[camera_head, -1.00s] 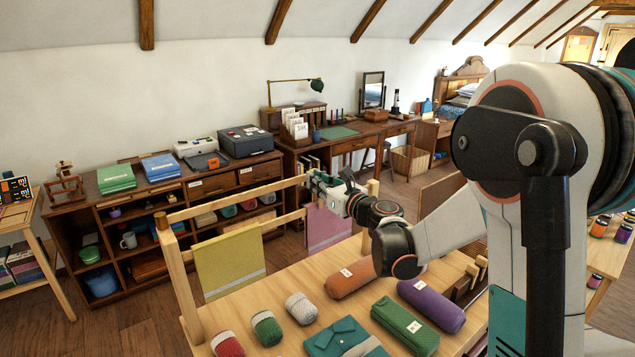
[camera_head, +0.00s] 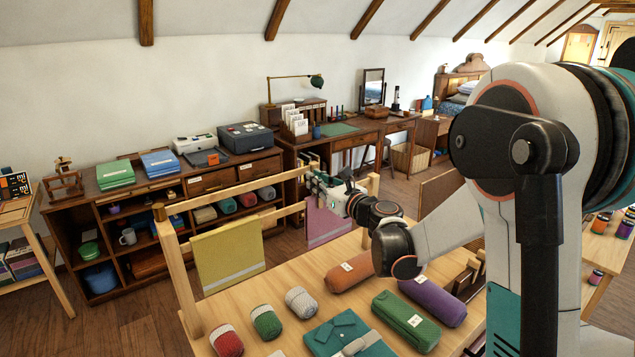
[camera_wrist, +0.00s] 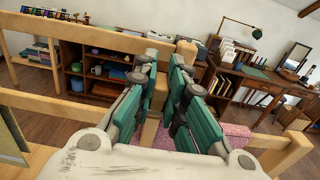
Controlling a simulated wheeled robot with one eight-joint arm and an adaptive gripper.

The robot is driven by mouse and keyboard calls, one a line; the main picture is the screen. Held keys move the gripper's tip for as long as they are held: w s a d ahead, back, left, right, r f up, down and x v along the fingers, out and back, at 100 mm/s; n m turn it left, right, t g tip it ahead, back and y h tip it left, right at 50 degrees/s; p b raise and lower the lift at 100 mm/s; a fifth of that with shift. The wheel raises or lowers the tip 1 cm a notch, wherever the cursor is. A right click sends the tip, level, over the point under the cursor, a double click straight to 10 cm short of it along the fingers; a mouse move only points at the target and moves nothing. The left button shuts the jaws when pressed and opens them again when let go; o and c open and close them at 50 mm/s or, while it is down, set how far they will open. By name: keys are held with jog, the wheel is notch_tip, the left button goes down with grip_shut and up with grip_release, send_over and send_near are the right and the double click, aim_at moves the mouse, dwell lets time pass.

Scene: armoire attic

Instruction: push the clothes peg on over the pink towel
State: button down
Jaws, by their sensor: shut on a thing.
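The pink towel (camera_head: 326,224) hangs from the wooden rack's rail, to the right of a yellow towel (camera_head: 229,256). In the wrist view a patch of the pink towel (camera_wrist: 236,131) shows to the right of the fingers. My gripper (camera_head: 312,184) is over the rail at the pink towel's upper left. In the wrist view its teal fingers (camera_wrist: 162,76) are shut on a narrow pale wooden piece, which looks like the clothes peg (camera_wrist: 153,122). The fingers hide much of it. I cannot tell whether the peg touches the towel.
The rack's wooden rail (camera_wrist: 60,106) runs across the wrist view, with a second bar beyond it. Rolled cloths, including an orange roll (camera_head: 349,272) and a purple roll (camera_head: 432,302), lie on the table in front. A low shelf unit (camera_head: 116,212) stands behind.

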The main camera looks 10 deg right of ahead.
jog(key=shift+f+b, duration=0.4)
jog(key=shift+f, duration=0.15)
jog(key=c, duration=1.6)
grip_release()
jog(key=shift+o, duration=0.2)
jog(key=v, duration=1.2)
